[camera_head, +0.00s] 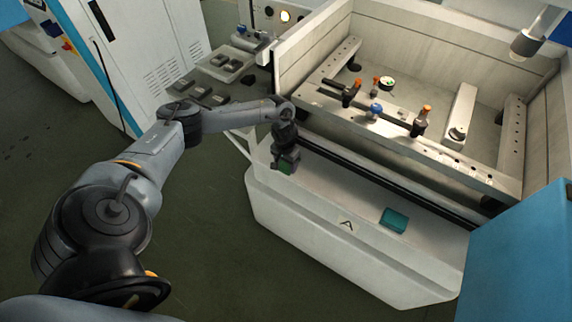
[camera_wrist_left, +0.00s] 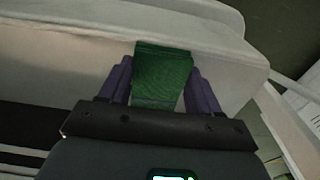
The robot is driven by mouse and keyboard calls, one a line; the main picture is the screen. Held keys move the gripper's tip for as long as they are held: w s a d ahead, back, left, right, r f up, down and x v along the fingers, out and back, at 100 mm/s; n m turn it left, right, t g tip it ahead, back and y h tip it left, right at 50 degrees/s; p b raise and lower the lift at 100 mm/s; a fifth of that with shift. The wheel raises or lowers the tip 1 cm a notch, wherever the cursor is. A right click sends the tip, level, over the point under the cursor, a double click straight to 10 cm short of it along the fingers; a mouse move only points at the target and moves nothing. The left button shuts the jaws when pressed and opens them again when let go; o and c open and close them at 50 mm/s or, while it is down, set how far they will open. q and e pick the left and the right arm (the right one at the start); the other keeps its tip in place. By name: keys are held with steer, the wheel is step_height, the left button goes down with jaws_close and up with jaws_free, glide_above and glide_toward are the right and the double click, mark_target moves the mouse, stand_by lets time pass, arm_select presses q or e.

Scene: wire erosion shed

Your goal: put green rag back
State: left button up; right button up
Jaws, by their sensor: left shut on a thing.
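The green rag (camera_wrist_left: 163,72) is a folded, textured green block between the two purple-grey fingers in the left wrist view. My left gripper (camera_wrist_left: 161,88) is shut on it. In the head view, my left gripper (camera_head: 287,164) points down at the left end of the white machine's front ledge (camera_head: 335,188), and a bit of the green rag (camera_head: 284,168) shows at its tips. I cannot tell whether the rag touches the ledge. My right gripper is not in view.
A teal folded cloth or pad (camera_head: 394,220) lies on the ledge to the right. Behind it is the machine's open tank with a rail frame (camera_head: 390,131), dark bottles with orange tops (camera_head: 421,121) and a blue knob (camera_head: 375,110). A tray table (camera_head: 217,75) stands left. A blue panel (camera_head: 520,265) is at right.

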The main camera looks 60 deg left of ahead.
arm_select(q)
steer(key=shift+f, duration=0.2)
steer(key=o, duration=1)
